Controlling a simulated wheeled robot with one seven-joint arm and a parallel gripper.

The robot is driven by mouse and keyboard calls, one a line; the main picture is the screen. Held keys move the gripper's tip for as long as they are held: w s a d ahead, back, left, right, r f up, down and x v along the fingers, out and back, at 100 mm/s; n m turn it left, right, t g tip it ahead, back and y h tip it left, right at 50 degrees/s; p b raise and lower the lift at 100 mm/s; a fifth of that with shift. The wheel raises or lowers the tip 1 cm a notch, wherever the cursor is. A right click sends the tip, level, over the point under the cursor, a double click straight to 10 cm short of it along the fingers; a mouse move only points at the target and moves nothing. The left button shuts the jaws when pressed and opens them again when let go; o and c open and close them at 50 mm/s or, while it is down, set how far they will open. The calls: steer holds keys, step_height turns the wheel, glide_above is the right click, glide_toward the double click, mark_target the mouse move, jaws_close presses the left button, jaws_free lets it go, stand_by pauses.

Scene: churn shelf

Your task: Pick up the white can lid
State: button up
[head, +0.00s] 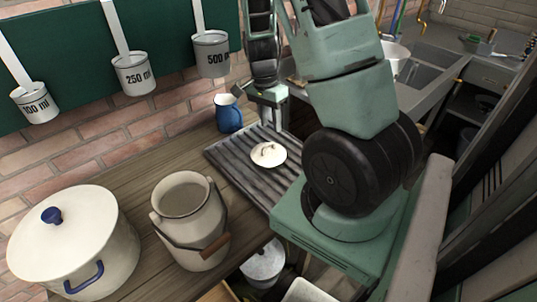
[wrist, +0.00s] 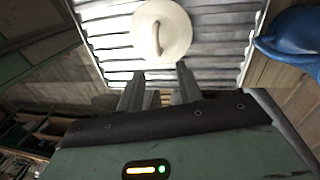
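The white can lid (head: 267,154) lies on a ribbed metal drainboard (head: 233,156), with its loop handle facing up. In the wrist view the lid (wrist: 177,36) is ahead of my fingertips, with the handle near its middle. My gripper (head: 268,118) is above the drainboard, behind the lid in the head view. In the wrist view my gripper (wrist: 158,72) has its two fingers apart with nothing between them. It is not touching the lid as far as I can see.
A blue mug (head: 229,113) stands at the drainboard's back edge; it shows at right in the wrist view (wrist: 291,38). An open milk can (head: 188,218) and a lidded white pot (head: 73,243) stand on the wooden counter. Measuring cups (head: 133,74) hang on the wall. A sink (head: 423,72) is behind my arm.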

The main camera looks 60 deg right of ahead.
mark_target(268, 150)
steer(key=shift+s+a+f+p, duration=0.1)
steer(key=shift+s+a+f, duration=0.1)
steer(key=shift+f, duration=0.8)
steer(key=shift+s+a+f+p, duration=0.1)
steer(key=shift+s+a+f, duration=0.05)
steer(key=shift+f, duration=0.85)
steer(key=shift+s+a+f+p, duration=0.1)
steer(key=shift+s+a+f, duration=0.1)
steer(key=shift+f, duration=0.8)
steer(key=shift+c, duration=0.4)
jaws_close()
